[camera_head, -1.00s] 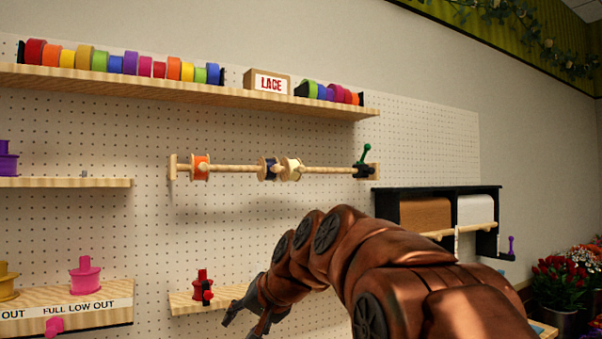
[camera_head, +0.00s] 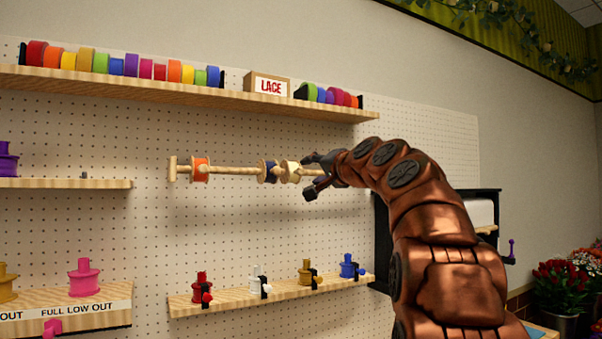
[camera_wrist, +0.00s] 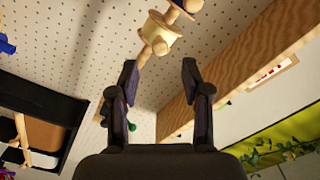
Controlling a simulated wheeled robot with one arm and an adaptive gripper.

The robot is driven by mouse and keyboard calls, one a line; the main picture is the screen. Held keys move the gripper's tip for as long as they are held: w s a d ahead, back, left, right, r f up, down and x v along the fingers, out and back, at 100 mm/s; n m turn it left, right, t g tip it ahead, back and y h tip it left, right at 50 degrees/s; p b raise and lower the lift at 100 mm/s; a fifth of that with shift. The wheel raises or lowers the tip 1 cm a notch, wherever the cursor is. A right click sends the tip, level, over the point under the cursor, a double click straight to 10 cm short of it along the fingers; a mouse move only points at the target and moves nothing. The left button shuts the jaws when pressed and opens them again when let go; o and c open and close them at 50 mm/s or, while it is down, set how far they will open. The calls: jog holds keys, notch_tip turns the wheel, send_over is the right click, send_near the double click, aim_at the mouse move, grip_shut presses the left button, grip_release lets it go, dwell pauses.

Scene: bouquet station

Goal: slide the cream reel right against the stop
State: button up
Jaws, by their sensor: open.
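The cream reel (camera_head: 291,172) hangs on a wooden rod (camera_head: 235,170), just right of a dark blue reel (camera_head: 267,172). My gripper (camera_head: 313,176) is open at the reel's right side, one finger above rod height and one below. In the wrist view the cream reel (camera_wrist: 158,38) lies just beyond the open fingertips (camera_wrist: 160,70), with no clear contact. The rod runs past the left finger there. The stop at the rod's right end is hidden behind my arm in the head view; its green knob (camera_wrist: 132,127) shows beside the left finger in the wrist view.
An orange reel (camera_head: 200,170) sits at the rod's left end. A long shelf (camera_head: 180,90) with ribbon rolls and a LACE box (camera_head: 268,84) runs above. A lower shelf (camera_head: 240,300) holds several small spools. A black paper-roll rack (camera_head: 382,240) stands behind my arm.

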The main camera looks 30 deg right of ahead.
aim_at(301, 172)
jog(key=w, duration=0.2)
jog(key=w+p, duration=0.1)
jog(key=w, duration=0.1)
jog(key=w+p, duration=0.1)
jog(key=shift+w+d+r, duration=0.1)
jog(key=shift+w+d, duration=0.15)
jog(key=shift+w, duration=0.85)
jog(key=shift+c, duration=0.4)
grip_shut()
